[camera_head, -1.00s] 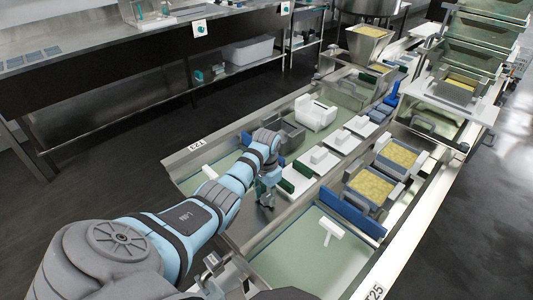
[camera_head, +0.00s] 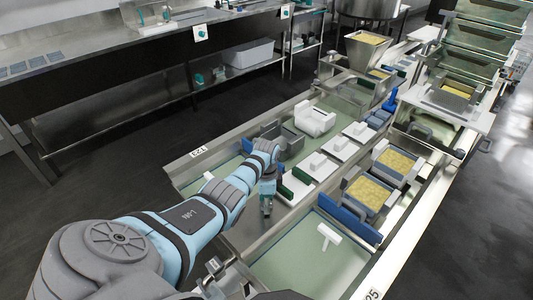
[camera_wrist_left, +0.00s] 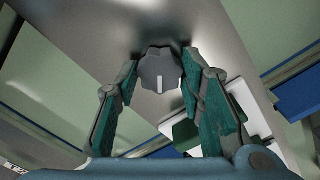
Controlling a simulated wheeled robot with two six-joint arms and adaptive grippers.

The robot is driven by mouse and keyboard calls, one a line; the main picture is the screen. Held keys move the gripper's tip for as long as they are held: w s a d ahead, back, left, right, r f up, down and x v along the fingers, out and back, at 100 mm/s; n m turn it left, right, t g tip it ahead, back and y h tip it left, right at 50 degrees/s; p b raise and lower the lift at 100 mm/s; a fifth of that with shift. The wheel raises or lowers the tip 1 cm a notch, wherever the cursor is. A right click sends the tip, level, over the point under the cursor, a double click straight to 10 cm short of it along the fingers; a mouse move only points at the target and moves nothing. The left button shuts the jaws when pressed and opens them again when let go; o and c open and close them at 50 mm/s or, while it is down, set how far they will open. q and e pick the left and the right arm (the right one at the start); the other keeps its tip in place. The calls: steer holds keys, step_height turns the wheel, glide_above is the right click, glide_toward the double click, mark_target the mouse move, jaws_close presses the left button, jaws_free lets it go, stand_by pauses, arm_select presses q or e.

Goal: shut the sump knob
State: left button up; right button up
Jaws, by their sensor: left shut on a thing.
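The sump knob (camera_wrist_left: 160,68) is a dark grey, lobed knob with a white pointer line, on a grey metal surface. In the left wrist view the line points toward the bottom of the picture. My left gripper (camera_wrist_left: 160,76) has its green-padded fingers on either side of the knob and is shut on it. In the head view my left gripper (camera_head: 266,208) points down at the metal strip between two green-floored basins, and the knob is hidden there. My right gripper is not in view.
A green-floored basin (camera_head: 305,262) with a white T-shaped tool (camera_head: 328,235) lies in front. White blocks with handles (camera_head: 317,165) and green blocks stand close to the right of the gripper. Yellow-filled moulds (camera_head: 369,193) stand farther right. A dark bench runs along the back left.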

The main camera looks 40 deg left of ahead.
arm_select(q)
steer(key=m, duration=0.5)
steer(key=shift+m+p, duration=0.3)
steer(key=shift+m, duration=2.2)
steer(key=o, duration=1.1)
step_height(320, 180, up, 12)
